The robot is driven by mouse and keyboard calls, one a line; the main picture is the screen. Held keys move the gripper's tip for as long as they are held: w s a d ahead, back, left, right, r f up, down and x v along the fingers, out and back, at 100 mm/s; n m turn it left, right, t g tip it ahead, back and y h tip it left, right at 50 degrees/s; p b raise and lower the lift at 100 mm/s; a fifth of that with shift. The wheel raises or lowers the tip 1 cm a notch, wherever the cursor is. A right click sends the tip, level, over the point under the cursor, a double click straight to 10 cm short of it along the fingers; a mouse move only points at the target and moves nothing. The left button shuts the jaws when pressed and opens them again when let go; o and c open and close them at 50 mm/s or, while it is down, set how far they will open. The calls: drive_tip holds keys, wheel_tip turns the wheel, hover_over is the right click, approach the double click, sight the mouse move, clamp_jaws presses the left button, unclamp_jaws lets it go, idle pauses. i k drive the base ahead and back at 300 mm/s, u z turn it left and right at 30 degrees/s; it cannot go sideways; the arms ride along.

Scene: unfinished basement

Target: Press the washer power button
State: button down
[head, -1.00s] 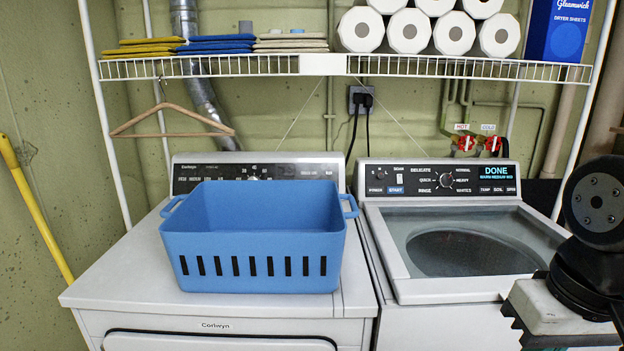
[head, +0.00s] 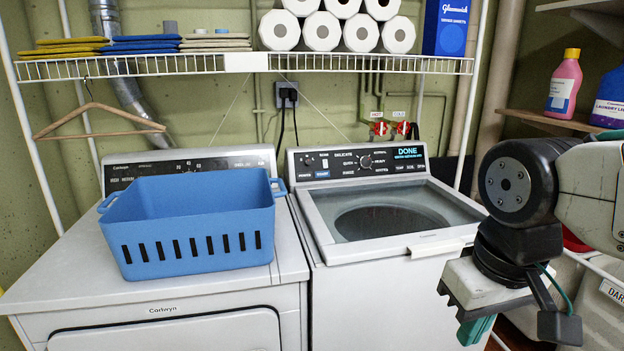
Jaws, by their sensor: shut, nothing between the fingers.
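The white top-load washer (head: 392,225) stands right of centre, with its glass lid (head: 390,208) down. Its dark control panel (head: 376,162) carries a knob, several labels and a blue-lit display (head: 409,152) reading "DONE". My gripper (head: 476,330) is at the lower right, in front of and to the right of the washer, well apart from the panel. It points downward with teal fingers, shut and empty; the fingertips are partly hard to make out.
A blue basket (head: 195,243) sits on the white dryer (head: 75,275) left of the washer. A wire shelf (head: 190,66) with cloths, paper rolls and a blue box hangs above both. Bottles stand on a wooden shelf (head: 552,122) at right. The space before the washer panel is clear.

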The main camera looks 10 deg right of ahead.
sight(300, 176)
drive_tip(key=k, duration=1)
drive_tip(key=u, duration=0.65)
drive_tip(key=i, duration=1.85)
drive_tip(key=z, duration=0.7)
drive_tip(key=i, duration=0.5)
drive_tip(key=u, duration=0.1)
